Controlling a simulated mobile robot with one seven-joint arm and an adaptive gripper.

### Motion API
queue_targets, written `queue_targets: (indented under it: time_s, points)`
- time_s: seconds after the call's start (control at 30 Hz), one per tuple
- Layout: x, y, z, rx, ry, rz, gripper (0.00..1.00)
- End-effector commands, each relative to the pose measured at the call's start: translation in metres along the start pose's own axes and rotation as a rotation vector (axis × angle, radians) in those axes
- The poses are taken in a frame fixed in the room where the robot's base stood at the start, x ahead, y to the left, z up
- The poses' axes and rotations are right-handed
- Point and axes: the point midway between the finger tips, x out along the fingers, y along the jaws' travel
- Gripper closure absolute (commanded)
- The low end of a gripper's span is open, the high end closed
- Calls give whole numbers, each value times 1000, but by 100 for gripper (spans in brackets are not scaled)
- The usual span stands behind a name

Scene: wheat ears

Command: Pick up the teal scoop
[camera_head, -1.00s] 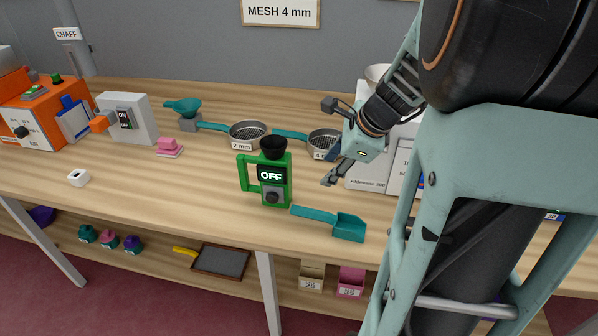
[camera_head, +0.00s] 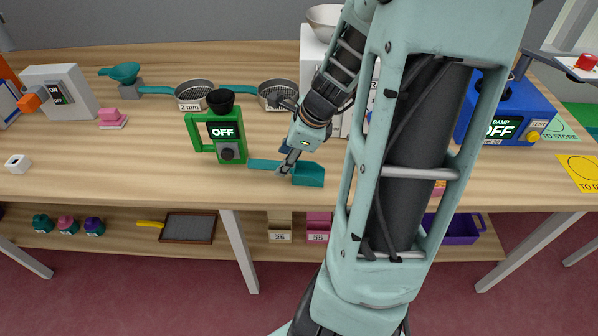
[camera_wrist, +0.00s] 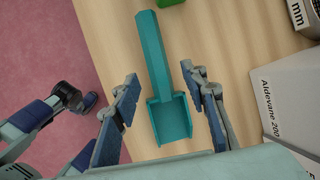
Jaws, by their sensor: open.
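The teal scoop (camera_head: 308,174) lies on the wooden table near its front edge, handle to the left and pan to the right in the head view. In the wrist view the scoop (camera_wrist: 165,95) lies between my two fingers, handle pointing up the picture. My gripper (camera_head: 287,166) is open above the scoop, around where the handle meets the pan in the head view. In the wrist view my gripper (camera_wrist: 162,86) has one finger on each side of the scoop, with table showing between each finger and it. My gripper hides part of the scoop in the head view.
A green device (camera_head: 222,137) marked OFF stands left of the scoop. Two sieves (camera_head: 194,95) with teal handles lie behind. A white device (camera_wrist: 290,95) marked Aldevane 200 stands to the right in the wrist view. A blue machine (camera_head: 508,110) stands further right.

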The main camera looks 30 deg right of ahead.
Motion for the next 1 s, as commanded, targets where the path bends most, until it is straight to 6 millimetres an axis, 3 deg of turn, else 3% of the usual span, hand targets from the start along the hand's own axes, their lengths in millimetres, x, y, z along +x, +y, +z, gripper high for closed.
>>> queue_targets:
  time_s: [0.2, 0.5, 0.87, 1.0]
  points:
    - [24, 2, 0, 0, -1, 2, 60]
    - [27, 1, 0, 0, 0, -1, 60]
    - [27, 1, 0, 0, 0, -1, 98]
    - [27, 1, 0, 0, 0, -1, 100]
